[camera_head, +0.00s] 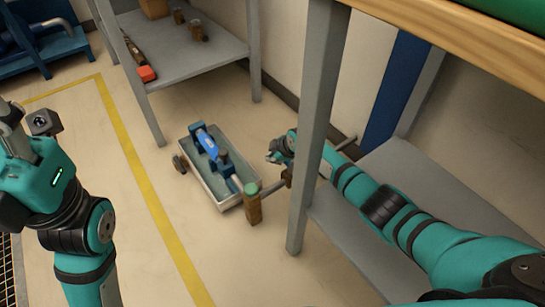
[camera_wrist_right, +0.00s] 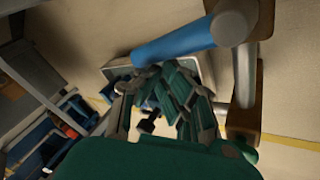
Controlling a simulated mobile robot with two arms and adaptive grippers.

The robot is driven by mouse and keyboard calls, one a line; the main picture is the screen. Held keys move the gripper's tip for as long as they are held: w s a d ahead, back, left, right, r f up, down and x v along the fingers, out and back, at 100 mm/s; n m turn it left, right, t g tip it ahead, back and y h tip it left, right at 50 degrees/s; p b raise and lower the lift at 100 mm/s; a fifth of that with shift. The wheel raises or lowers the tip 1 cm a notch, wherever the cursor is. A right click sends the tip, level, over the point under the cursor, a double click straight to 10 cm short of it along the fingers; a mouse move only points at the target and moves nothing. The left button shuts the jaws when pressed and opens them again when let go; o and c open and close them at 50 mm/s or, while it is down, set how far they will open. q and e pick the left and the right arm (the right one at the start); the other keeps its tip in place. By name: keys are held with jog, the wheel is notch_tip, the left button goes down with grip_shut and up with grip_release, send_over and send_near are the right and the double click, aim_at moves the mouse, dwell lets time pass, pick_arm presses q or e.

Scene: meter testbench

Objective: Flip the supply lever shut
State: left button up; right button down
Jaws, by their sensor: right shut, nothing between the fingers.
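In the head view a blue meter assembly (camera_head: 207,143) lies over a shallow grey tray (camera_head: 222,203) on the floor. A pipe runs from its near end past a brown post with a green top (camera_head: 252,205). I cannot clearly tell which part is the supply lever. My right gripper (camera_head: 273,154) is shut and empty, just right of the tray. In the right wrist view its fingers (camera_wrist_right: 165,78) are close below a blue bar (camera_wrist_right: 172,43) joined to a grey pipe; contact is unclear. My left gripper (camera_head: 22,130) is at the left edge, its fingers partly cut off.
A grey table leg (camera_head: 317,130) stands close beside my right arm, which reaches over a low grey shelf (camera_head: 430,175). Another grey shelf (camera_head: 190,50) at the back holds a red-ended tool (camera_head: 140,62).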

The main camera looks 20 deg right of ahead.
dwell(0.6)
jog(key=shift+d+r, duration=0.1)
jog(key=shift+r, duration=0.05)
jog(key=v, duration=1.1)
jog(key=shift+s+r, duration=0.2)
jog(key=shift+r, duration=0.15)
